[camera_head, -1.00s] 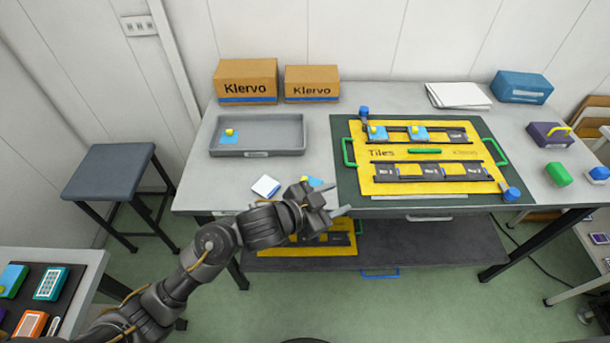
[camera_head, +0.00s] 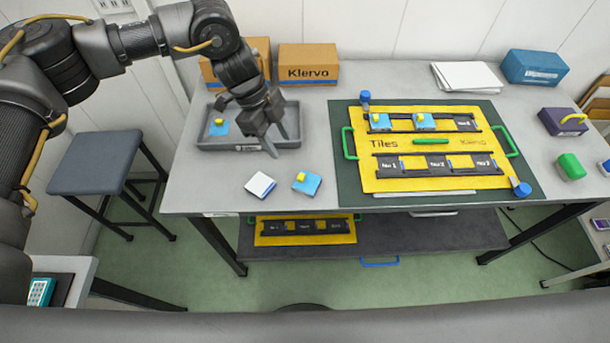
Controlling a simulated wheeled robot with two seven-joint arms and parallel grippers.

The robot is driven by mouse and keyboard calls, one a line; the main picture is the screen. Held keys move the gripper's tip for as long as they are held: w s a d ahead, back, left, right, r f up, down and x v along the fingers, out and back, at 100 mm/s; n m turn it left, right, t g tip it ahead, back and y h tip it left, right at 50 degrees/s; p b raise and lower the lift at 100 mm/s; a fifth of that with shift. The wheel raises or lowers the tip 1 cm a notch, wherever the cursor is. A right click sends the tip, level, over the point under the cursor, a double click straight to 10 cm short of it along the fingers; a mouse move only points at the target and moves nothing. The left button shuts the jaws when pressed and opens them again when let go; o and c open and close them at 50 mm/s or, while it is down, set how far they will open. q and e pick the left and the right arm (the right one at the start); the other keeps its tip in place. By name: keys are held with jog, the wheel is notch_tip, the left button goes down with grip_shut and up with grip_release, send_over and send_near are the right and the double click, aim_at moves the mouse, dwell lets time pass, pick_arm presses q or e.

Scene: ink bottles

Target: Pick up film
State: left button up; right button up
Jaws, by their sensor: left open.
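No item is labelled film; the likeliest are the flat blue squares with yellow knobs. One blue square (camera_head: 219,127) lies in the grey tray (camera_head: 218,144), at its left. Another blue square (camera_head: 307,184) lies on the table in front of the tray, beside a white-topped blue block (camera_head: 260,185). Two more, a left one (camera_head: 379,122) and a right one (camera_head: 424,122), sit in the upper rail of the yellow Tiles board (camera_head: 373,151). My left gripper (camera_head: 277,146) points down over the tray's right part, open and empty, right of the tray's blue square. My right gripper is not in view.
Klervo cartons (camera_head: 308,65) stand behind the tray, partly hidden by my left arm. White paper (camera_head: 466,76), a teal box (camera_head: 535,67), a purple box (camera_head: 562,121) and a green block (camera_head: 571,166) are to the right. A stool (camera_head: 96,162) stands left.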

pick_arm(q)
jog(key=p, duration=0.1)
send_near(307, 180)
jog(key=shift+w+a+f, duration=0.1)
jog(key=shift+a+f, duration=0.55)
jog(key=shift+f, duration=0.05)
jog(key=shift+d+f+p, duration=0.1)
jog(key=shift+f+p, duration=0.05)
jog(key=shift+p, duration=0.3)
jog(key=p+x, duration=0.2)
jog(key=x, duration=0.2)
jog(key=shift+d+f, duration=0.1)
jog(key=shift+f, duration=0.3)
jog(key=c, duration=0.8)
